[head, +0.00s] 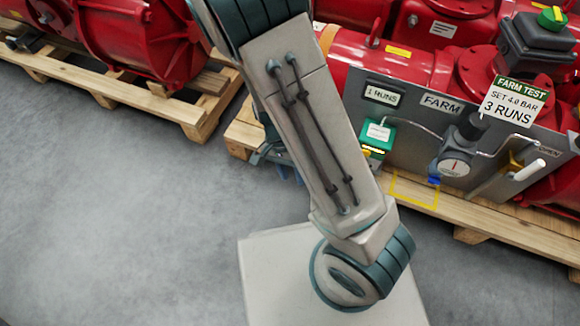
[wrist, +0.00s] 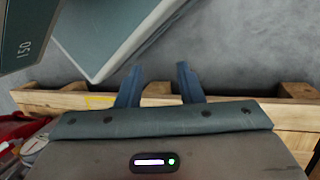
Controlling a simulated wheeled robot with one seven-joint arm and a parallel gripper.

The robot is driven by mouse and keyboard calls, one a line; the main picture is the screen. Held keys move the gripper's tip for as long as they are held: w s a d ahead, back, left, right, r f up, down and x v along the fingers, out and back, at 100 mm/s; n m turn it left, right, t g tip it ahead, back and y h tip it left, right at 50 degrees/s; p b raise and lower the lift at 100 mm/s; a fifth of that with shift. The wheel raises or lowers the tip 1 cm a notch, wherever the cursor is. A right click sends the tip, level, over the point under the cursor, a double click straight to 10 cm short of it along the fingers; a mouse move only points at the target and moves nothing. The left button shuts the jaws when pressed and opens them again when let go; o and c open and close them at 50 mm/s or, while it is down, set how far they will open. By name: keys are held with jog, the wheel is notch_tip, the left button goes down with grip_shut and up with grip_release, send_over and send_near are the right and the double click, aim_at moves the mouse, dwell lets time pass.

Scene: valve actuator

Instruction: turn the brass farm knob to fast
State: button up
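A small brass-coloured fitting (head: 513,162) shows on the grey FARM panel at the right of the head view, beside a white lever handle (head: 530,170). It looks like the brass knob, but its markings and setting are too small to read. My gripper (wrist: 158,86) shows in the wrist view with its two blue fingers apart and nothing between them. The fingers are over the pallet edge and floor. In the head view my arm hides most of the gripper; it is well left of the brass fitting and not touching it.
The FARM panel (head: 400,140) carries a round gauge (head: 455,163), a green box (head: 377,135) and a sign (head: 513,100) reading "SET 4.0 BAR, 3 RUNS". A red actuator stands behind it on a wooden pallet (head: 490,222). Grey floor at left is clear.

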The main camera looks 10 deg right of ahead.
jog(key=shift+w+r+n, duration=0.1)
jog(key=shift+r+n, duration=0.2)
jog(key=shift+r, duration=0.65)
